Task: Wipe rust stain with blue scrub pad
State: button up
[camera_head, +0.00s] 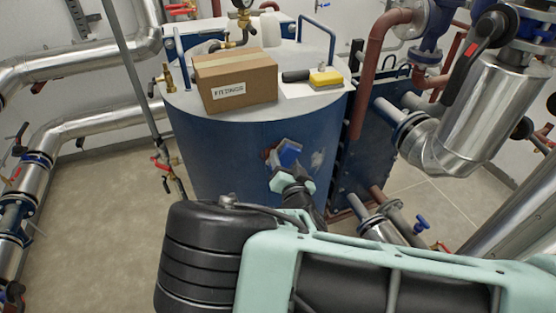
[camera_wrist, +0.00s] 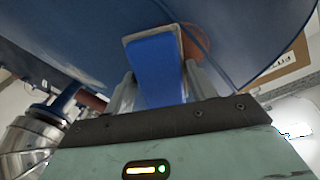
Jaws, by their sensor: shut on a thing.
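The blue scrub pad (camera_head: 289,153) is up against or very near the front wall of the blue tank (camera_head: 225,150). My gripper (camera_head: 288,168) is shut on it, with the pad between both fingers in the wrist view (camera_wrist: 156,70). The rust stain (camera_head: 269,156) is a reddish-brown patch on the tank wall, showing at the pad's left edge. In the wrist view the stain (camera_wrist: 192,42) shows beside the pad's far right end. The pad and gripper hide part of it. I cannot tell for certain whether the pad touches the wall.
Pipes and valves stand close on both sides; floor (camera_head: 110,190) is clear at left.

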jog(key=shift+w+d, duration=0.1)
jog(key=shift+d, duration=0.3)
jog(key=shift+r, duration=0.1)
jog(key=shift+p, duration=0.45)
jog(key=shift+a, duration=0.1)
jog(key=shift+s+a+b, duration=0.2)
jog(key=shift+a+b, duration=0.05)
jog(key=shift+a, duration=1.65)
jog(key=shift+s+a+b, duration=0.2)
jog(key=shift+a+b, duration=0.05)
jog(key=shift+a, duration=1.6)
jog(key=shift+s+r+p, duration=0.15)
jog(key=shift+r+p, duration=1.05)
jog(key=shift+w+d+f+p, duration=0.1)
jog(key=shift+w+d+p, duration=0.1)
jog(key=shift+d+p, duration=0.85)
jog(key=shift+w+d+r+p, duration=0.15)
jog(key=shift+d+p, duration=0.25)
jog(key=shift+d, duration=1.1)
jog(key=shift+w+d+f+p, duration=0.2)
jog(key=shift+d+p, duration=0.55)
jog(key=shift+d, duration=0.55)
